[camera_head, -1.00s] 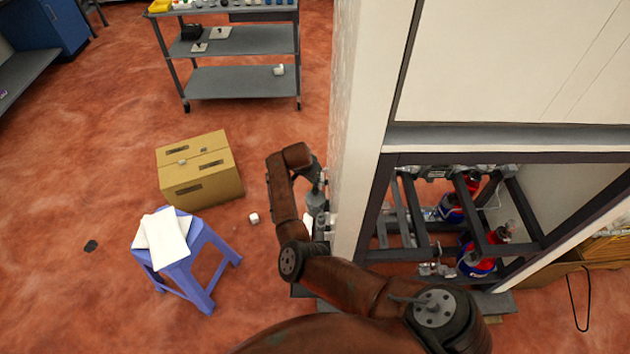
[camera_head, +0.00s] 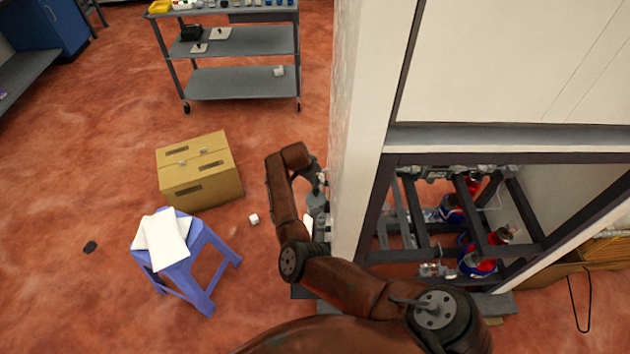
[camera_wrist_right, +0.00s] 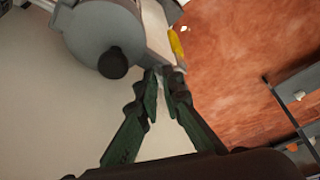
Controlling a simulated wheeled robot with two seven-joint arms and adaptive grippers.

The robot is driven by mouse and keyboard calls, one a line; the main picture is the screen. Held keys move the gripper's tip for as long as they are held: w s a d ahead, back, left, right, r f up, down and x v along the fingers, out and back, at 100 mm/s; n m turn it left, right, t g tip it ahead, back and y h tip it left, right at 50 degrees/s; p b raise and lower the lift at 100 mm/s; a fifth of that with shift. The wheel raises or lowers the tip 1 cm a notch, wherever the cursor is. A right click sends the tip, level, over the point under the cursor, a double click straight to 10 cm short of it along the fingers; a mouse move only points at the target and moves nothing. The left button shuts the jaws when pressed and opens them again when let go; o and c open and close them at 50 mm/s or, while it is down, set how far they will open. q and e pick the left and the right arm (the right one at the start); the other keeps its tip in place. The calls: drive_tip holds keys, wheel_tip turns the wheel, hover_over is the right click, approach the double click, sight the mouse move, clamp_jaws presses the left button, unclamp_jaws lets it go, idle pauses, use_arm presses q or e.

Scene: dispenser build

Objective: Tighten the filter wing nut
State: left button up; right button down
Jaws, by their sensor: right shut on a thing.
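My right gripper (camera_wrist_right: 163,78) shows best in the right wrist view, with its two green fingers closed together at the tips. The tips are at the edge of a grey rounded housing (camera_wrist_right: 92,30) with a black knob (camera_wrist_right: 113,63). The wing nut is small and mostly hidden between the fingertips, so its angle cannot be told. In the head view my right gripper (camera_head: 314,178) is at the left side of the white cabinet wall (camera_head: 350,130), partly hidden by my brown arm. My left gripper is not in view.
A yellow part (camera_wrist_right: 176,43) sits close beside the fingertips. The open cabinet frame (camera_head: 425,225) holds red and blue bottles (camera_head: 478,262). A cardboard box (camera_head: 200,185), a blue stool (camera_head: 205,240) and a grey cart (camera_head: 240,82) stand on the floor to the left.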

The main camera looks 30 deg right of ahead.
drive_tip(key=shift+s+d, duration=0.25)
drive_tip(key=shift+d, duration=0.1)
drive_tip(key=c, duration=2.2)
unclamp_jaws()
drive_tip(key=shift+c, duration=0.2)
drive_tip(key=shift+o, duration=0.7)
drive_tip(key=shift+w+a, duration=0.15)
drive_tip(key=shift+a, duration=0.05)
drive_tip(key=v, duration=1.2)
drive_tip(key=shift+c, duration=0.4)
